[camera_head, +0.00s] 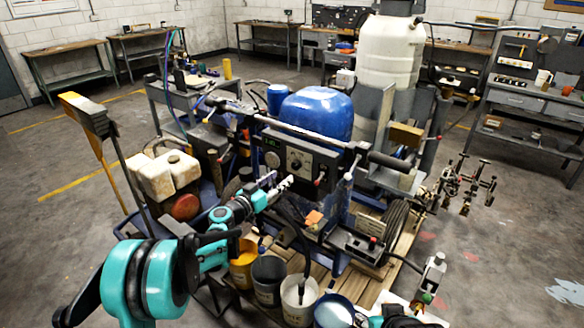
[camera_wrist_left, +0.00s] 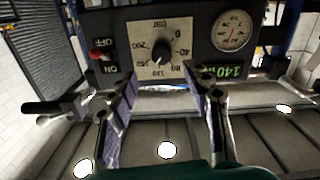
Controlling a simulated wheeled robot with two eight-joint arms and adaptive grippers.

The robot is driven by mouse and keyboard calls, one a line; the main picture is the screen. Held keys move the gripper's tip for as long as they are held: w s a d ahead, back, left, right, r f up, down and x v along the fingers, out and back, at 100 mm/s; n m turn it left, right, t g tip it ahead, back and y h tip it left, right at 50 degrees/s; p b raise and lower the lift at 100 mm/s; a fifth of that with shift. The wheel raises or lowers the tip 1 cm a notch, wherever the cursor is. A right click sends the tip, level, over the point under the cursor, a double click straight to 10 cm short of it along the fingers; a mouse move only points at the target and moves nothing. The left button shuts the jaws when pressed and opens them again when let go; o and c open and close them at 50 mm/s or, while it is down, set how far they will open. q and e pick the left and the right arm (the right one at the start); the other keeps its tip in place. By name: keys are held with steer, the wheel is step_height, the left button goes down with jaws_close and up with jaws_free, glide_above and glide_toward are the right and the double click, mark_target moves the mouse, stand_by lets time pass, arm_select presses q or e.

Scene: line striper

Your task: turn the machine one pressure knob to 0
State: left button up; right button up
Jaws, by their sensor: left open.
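The machine's dark control panel (camera_head: 300,160) faces my left arm. Its black pressure knob (camera_wrist_left: 160,57) sits on a pale square dial (camera_wrist_left: 143,38) with numbers around it, upside down in the left wrist view. In the head view the knob (camera_head: 296,163) is small. Its exact pointer direction is unclear. The green display (camera_wrist_left: 233,71) reads about 140. My left gripper (camera_wrist_left: 160,80) is open, with its two fingers apart and the knob beyond the gap between them. In the head view the left gripper (camera_head: 278,188) is just below the panel.
A round gauge (camera_wrist_left: 232,30) and a red ON/OFF switch (camera_wrist_left: 95,54) flank the dial. A handlebar (camera_head: 330,140) runs across above the panel, before a blue tank (camera_head: 318,110). Several buckets (camera_head: 269,275) stand below.

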mark_target(294, 167)
arm_select(q)
steer(key=b+x, duration=0.2)
steer(key=x, duration=0.5)
steer(key=shift+w+f, duration=0.1)
steer(key=shift+w+d, duration=0.2)
steer(key=shift+w, duration=0.15)
steer(key=shift+c, duration=0.2)
jaws_close()
